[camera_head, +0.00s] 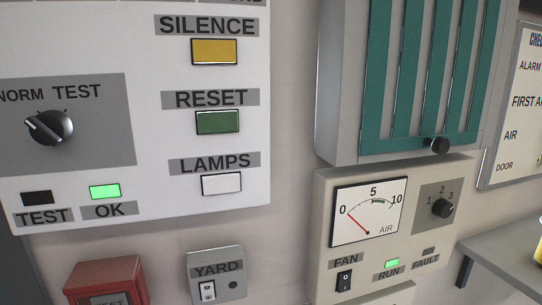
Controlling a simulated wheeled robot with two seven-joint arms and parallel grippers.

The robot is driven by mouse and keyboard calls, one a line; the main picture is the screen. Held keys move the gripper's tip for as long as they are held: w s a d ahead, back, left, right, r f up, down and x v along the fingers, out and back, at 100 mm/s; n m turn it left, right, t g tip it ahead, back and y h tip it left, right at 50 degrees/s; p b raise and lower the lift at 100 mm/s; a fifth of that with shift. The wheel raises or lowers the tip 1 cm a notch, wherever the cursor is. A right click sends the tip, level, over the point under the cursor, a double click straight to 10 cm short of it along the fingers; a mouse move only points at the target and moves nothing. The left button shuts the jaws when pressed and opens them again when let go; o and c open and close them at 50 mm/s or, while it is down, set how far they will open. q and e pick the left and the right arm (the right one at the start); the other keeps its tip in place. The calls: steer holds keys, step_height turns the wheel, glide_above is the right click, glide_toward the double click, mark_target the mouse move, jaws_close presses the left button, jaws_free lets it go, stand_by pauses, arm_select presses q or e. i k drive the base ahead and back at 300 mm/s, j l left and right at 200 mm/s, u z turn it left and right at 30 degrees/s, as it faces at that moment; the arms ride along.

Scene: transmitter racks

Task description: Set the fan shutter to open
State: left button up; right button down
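A grey-framed unit with teal vertical slats (405,75) hangs at the upper right and looks like the fan shutter. A black round knob (437,145) sits on its lower teal bar, toward the right end. The top of the unit is cut off, and I cannot tell whether the slats are open or closed. Below it is a cream fan panel (322,238) with an AIR gauge (368,212), its red needle near 0. The panel has a black rotary knob (442,208) marked 1, 2, 3, and a black FAN rocker switch (344,281). Neither gripper is in view.
The green RUN lamp (392,263) is lit; the FAULT lamp (429,251) is dark. An alarm panel (225,150) fills the upper left. A YARD switch box (216,272) and a red box (105,280) are below. A grey shelf (505,255) juts out at right.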

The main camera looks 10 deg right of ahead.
mark_target(381, 10)
steer(key=z, duration=1.25)
